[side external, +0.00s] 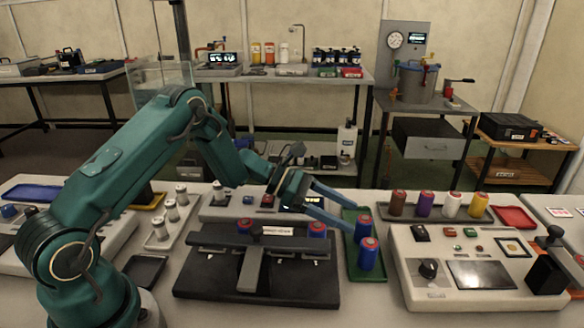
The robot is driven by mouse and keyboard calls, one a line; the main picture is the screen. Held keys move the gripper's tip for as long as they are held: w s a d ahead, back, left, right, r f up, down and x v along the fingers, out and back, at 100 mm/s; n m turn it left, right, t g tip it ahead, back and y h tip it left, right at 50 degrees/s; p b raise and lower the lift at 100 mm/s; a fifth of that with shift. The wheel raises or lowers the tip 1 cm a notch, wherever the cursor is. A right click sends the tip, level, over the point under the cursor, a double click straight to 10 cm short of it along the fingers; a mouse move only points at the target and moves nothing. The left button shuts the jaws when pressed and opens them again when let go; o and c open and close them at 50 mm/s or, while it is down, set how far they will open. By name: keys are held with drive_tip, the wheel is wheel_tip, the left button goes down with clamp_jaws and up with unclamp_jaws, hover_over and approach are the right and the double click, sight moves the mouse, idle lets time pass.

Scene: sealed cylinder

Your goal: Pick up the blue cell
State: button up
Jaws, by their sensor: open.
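Two blue cells with red tops stand upright on a green tray (353,270) right of centre: a rear blue cell (363,229) and a front blue cell (368,255). My gripper (352,212) is open, with its two long fingers reaching right towards the rear cell. Its fingertips are close to that cell; I cannot tell whether they touch it. More blue cells with red tops, one at the left (245,227) and one at the right (318,231), sit in a black fixture (215,284).
A tray behind holds a brown cell (397,203), a purple cell (424,204), a white cell (450,205) and a yellow cell (478,205). A red tray (514,217) lies beside them. A control console (400,285) stands close right of the green tray.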

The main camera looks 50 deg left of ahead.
sight(365, 224)
drive_tip(key=x, duration=0.5)
drive_tip(key=shift+s+d, duration=0.1)
drive_tip(key=shift+d, duration=0.1)
clamp_jaws()
